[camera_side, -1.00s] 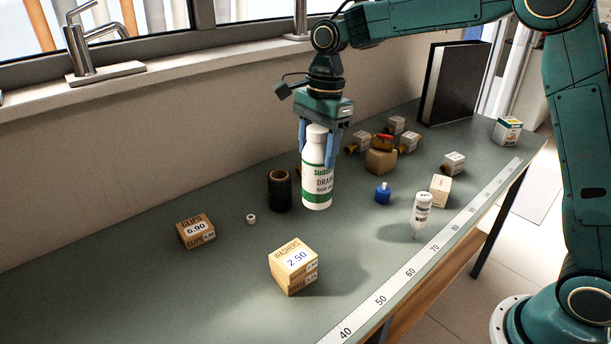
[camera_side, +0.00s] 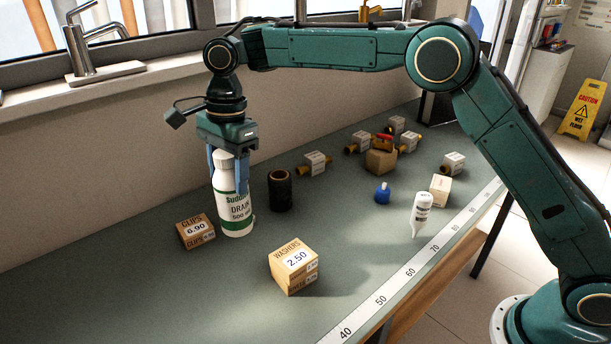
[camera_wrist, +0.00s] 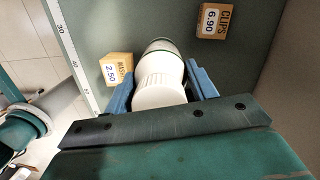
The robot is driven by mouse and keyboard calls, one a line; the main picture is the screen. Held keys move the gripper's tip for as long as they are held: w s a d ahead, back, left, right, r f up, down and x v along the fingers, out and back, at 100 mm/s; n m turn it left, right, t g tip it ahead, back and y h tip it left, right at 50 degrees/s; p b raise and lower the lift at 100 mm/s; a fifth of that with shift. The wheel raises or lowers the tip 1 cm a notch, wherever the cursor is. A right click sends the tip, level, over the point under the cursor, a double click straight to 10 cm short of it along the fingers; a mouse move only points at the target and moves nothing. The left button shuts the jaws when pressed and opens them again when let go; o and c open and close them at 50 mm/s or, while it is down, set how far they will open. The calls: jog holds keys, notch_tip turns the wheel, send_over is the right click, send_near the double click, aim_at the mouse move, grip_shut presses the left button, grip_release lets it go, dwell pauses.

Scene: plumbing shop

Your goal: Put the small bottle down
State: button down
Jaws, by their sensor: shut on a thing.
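My gripper (camera_side: 228,178) is shut on a white drain-cleaner bottle (camera_side: 234,208) with a green-banded label and white cap. The bottle is upright, just right of the clips box (camera_side: 196,231) and left of a black cylinder (camera_side: 280,190). Its base is at or very near the bench top; I cannot tell whether it touches. In the wrist view, the bottle's white cap (camera_wrist: 160,88) is between my blue fingers, which hide part of its sides.
A washers box (camera_side: 293,267) is in front of the bottle. A ruler strip (camera_side: 408,272) runs along the bench's front edge.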

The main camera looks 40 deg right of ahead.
aim_at(225, 193)
jog(key=shift+a, duration=0.65)
jog(key=shift+f, duration=0.1)
jog(key=shift+f, duration=4.05)
jog(key=shift+c, duration=2.4)
grip_release()
jog(key=shift+f, duration=0.1)
